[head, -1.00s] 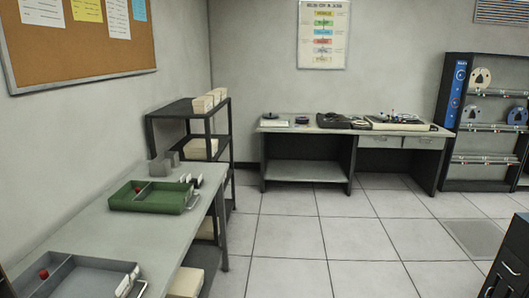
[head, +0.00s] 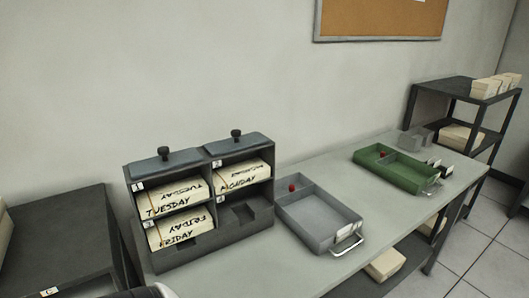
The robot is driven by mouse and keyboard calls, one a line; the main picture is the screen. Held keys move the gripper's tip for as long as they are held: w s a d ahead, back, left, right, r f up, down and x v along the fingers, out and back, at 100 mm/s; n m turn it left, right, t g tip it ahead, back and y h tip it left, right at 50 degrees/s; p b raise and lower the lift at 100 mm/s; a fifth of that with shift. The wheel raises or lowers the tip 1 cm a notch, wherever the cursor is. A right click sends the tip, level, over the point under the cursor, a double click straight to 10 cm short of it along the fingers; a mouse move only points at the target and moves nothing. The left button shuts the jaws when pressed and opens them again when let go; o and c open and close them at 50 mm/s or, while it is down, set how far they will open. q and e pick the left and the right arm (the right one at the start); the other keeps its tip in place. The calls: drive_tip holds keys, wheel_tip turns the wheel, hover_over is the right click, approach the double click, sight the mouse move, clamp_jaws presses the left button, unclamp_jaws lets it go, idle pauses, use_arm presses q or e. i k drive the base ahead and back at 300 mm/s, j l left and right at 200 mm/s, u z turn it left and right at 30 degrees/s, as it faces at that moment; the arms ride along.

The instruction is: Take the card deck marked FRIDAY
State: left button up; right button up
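The card deck marked FRIDAY (head: 180,229) lies in the lower left compartment, numbered 3, of a dark grey card rack (head: 230,232). Its label is written in black on its front and top. Above it, in compartment 1, is a deck marked TUESDAY (head: 170,200). In the upper right compartment is a deck marked MONDAY (head: 242,178). The lower right compartment is empty. Neither gripper can be made out in the head view.
A grey tray (head: 318,238) with a handle and a red knob sits right of the rack on the grey table (head: 385,214). A green tray (head: 408,176) lies farther right. A dark shelf (head: 60,240) stands at left. A rack with card stacks (head: 447,88) stands at far right.

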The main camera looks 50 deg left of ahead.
sight(177, 227)
drive_tip(key=u, duration=2.15)
